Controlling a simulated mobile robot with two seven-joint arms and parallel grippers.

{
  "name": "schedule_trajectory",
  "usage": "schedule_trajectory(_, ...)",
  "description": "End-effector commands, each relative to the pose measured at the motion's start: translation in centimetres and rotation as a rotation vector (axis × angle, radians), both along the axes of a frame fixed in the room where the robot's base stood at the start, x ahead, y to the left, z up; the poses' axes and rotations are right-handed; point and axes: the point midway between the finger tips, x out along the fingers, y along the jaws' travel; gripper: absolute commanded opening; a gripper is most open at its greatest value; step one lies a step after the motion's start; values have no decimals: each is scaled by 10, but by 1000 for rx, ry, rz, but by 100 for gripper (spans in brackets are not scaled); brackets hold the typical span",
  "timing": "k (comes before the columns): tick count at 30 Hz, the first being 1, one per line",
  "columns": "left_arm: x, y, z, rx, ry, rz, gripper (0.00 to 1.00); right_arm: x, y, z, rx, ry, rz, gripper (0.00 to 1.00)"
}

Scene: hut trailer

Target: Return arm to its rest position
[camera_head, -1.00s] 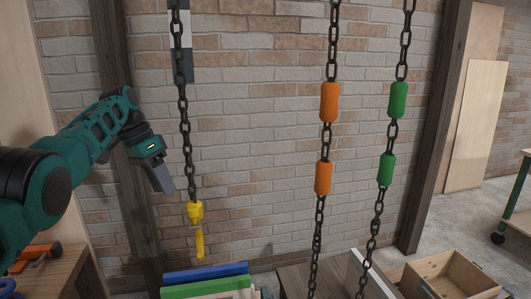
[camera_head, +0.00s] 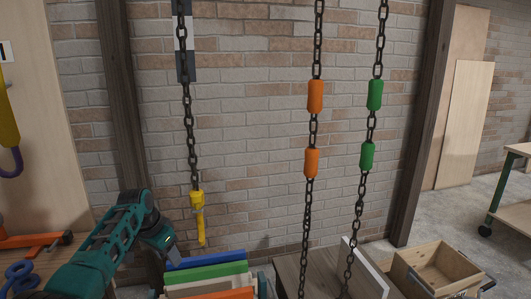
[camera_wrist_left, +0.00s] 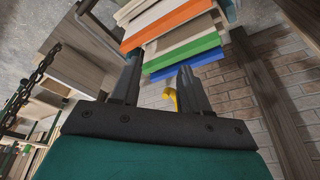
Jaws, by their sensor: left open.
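My left arm comes in low from the left in the head view. Its gripper (camera_head: 170,248) points down and away beside the stack of coloured boards, below and left of the yellow hook (camera_head: 199,217) on its chain. In the left wrist view the two dark fingers (camera_wrist_left: 158,88) stand apart with nothing held between them. The yellow hook (camera_wrist_left: 170,95) shows behind them. My right gripper is not in view.
Boards (camera_head: 207,270) with blue, green and orange edges stand close to the left gripper. Chains with orange (camera_head: 315,97) and green (camera_head: 375,95) sleeves hang at centre and right. An open wooden box (camera_head: 436,268) is at lower right. An orange tool (camera_head: 35,241) lies at left.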

Motion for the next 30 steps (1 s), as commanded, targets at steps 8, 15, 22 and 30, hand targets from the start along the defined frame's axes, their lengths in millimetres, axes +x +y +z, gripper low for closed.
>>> schedule_trajectory(8, -56, -9, -114, 41, -150, 84, 45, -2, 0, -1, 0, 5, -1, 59)
schedule_trajectory(15, -128, -25, -170, 20, -292, 137, 45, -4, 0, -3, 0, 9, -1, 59)
schedule_trajectory(22, -211, -46, -186, -47, -427, 183, 45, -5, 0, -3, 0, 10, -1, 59)
schedule_trajectory(30, -303, -69, -159, -161, -569, 238, 45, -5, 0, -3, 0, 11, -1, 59)
